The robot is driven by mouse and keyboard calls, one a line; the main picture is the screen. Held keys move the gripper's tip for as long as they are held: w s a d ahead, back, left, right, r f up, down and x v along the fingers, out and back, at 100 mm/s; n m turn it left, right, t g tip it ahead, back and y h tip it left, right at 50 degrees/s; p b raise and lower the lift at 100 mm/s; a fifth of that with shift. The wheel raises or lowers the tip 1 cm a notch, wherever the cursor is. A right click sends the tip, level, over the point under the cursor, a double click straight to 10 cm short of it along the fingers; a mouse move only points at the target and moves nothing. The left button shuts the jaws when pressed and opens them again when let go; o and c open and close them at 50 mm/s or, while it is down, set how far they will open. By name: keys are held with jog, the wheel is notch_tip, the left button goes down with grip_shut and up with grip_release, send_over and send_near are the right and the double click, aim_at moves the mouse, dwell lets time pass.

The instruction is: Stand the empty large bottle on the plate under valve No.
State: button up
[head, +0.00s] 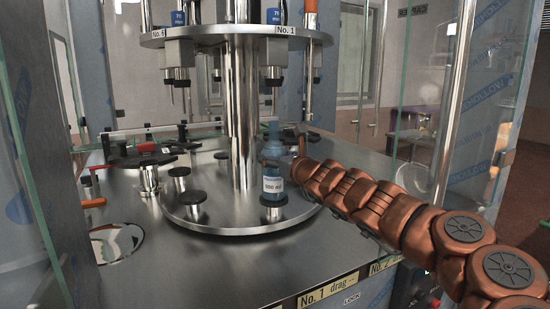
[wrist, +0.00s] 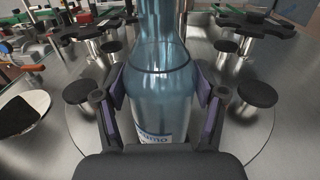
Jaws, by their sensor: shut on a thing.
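A blue-tinted clear bottle (head: 272,172) with a white label, which seems to read 500 ml, stands upright at the right front of the round steel turntable (head: 220,228). My gripper (wrist: 160,92) is shut on it, with purple-lined fingers on both sides of the bottle (wrist: 163,60) in the wrist view. The bottle's base is over a dark round plate (head: 273,198); I cannot tell whether it touches. The valve (head: 273,76) under the No. 1 sign (head: 285,30) hangs above the bottle, with a gap between them. The bottle looks empty.
Other dark round plates (head: 192,197) stand around the steel centre column (head: 239,120). A dark star-shaped wheel (head: 147,160) is at the left. Glass panels (head: 45,150) bound the machine. The steel deck in front is clear.

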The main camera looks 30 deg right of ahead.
jog(key=shift+f, duration=0.15)
jog(key=o, duration=1.2)
jog(key=shift+s, duration=0.1)
jog(key=shift+s+a, duration=0.1)
jog(key=shift+s, duration=5.8)
